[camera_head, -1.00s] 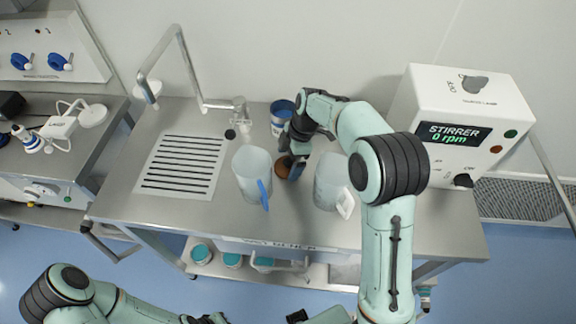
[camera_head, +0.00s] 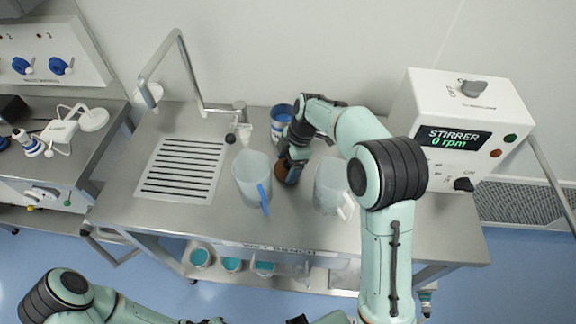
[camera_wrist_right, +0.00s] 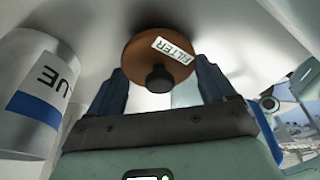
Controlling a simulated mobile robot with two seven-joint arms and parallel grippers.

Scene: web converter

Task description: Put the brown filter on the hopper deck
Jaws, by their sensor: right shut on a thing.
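The brown filter (camera_wrist_right: 140,52) is a round disc with a black knob and a white FILTER label in the right wrist view. My right gripper (camera_wrist_right: 160,85) is shut on it, with one finger on each side of the knob. In the head view the filter (camera_head: 281,172) is partly hidden by my right gripper (camera_head: 288,172), low over the steel bench between two jugs. I cannot tell if the filter touches the bench. My left arm shows at the lower left, its gripper out of the frame. I see nothing I can identify as the hopper deck.
A translucent jug with a blue handle (camera_head: 248,178) and one with a white handle (camera_head: 328,186) flank the gripper closely. A blue-labelled can (camera_head: 281,122) stands behind. A stirrer box (camera_head: 462,125) is at right, a faucet (camera_head: 240,112) and drain grate (camera_head: 180,170) at left.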

